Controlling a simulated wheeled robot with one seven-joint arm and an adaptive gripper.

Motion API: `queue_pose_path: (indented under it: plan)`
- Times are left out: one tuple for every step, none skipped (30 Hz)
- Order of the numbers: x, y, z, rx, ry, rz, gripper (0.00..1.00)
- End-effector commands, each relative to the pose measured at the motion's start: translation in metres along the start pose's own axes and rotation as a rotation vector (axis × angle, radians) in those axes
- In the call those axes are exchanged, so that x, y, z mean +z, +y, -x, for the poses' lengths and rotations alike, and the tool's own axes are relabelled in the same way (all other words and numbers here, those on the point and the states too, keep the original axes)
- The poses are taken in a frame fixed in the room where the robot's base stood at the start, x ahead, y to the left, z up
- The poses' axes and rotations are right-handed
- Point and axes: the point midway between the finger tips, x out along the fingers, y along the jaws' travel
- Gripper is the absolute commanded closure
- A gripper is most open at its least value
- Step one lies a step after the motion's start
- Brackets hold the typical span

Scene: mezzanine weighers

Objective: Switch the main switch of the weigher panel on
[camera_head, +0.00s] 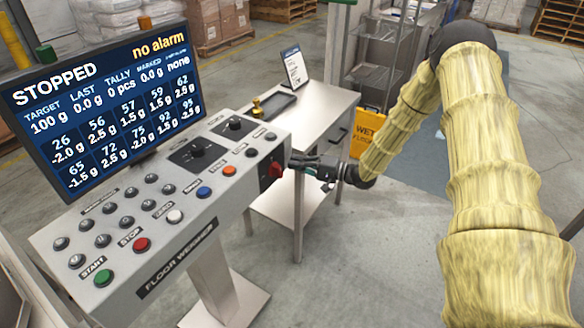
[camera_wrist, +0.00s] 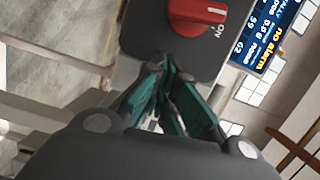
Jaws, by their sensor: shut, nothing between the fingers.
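The weigher panel (camera_head: 165,228) is a grey sloped console lettered FLOOR WEIGHER. Its main switch (camera_head: 270,170) is a red rotary knob on a dark plate on the panel's right end. In the wrist view the red knob (camera_wrist: 197,14) is cut off by the top edge, with the word ON beside it; I cannot tell for sure which position it is in. My gripper (camera_head: 300,161) is just right of the switch. In the wrist view the green fingers of my gripper (camera_wrist: 168,72) are shut and empty, below the knob; contact is unclear.
The screen (camera_head: 105,105) is lit and reads STOPPED and no alarm. Several buttons and two black dials are on the panel top. A steel table (camera_head: 322,105) with a dark tray and a sign stands behind my gripper. A yellow wet-floor sign (camera_head: 366,132) stands beside it.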

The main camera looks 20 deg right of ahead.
Motion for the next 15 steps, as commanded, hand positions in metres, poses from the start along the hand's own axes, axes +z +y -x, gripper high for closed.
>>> queue_pose_path:
  plan:
    - [-0.007,-0.002,0.003,0.001,0.000,0.003,1.00]
    - [-0.007,0.000,0.008,0.000,0.000,0.000,1.00]
    - [-0.006,0.000,0.014,-0.001,0.000,0.000,1.00]
    - [-0.006,0.000,0.018,-0.001,0.000,0.000,1.00]
    - [-0.005,0.000,0.022,-0.001,-0.001,0.000,1.00]
    - [-0.005,0.000,0.026,-0.001,-0.003,-0.001,1.00]
    - [-0.004,-0.001,0.030,-0.001,-0.005,0.000,1.00]
    - [-0.004,-0.001,0.034,-0.001,-0.006,0.000,1.00]
    - [-0.004,-0.001,0.041,-0.001,-0.007,0.000,1.00]
    - [-0.004,-0.001,0.045,-0.002,-0.007,0.000,1.00]
    - [-0.004,-0.002,0.051,-0.002,-0.007,0.000,1.00]
    - [-0.004,-0.002,0.057,-0.002,-0.007,0.001,1.00]
    - [-0.004,-0.002,0.062,-0.001,-0.007,0.000,1.00]
    - [-0.004,-0.002,0.067,0.000,-0.007,0.000,1.00]
    - [-0.004,-0.003,0.073,-0.002,-0.007,0.000,1.00]
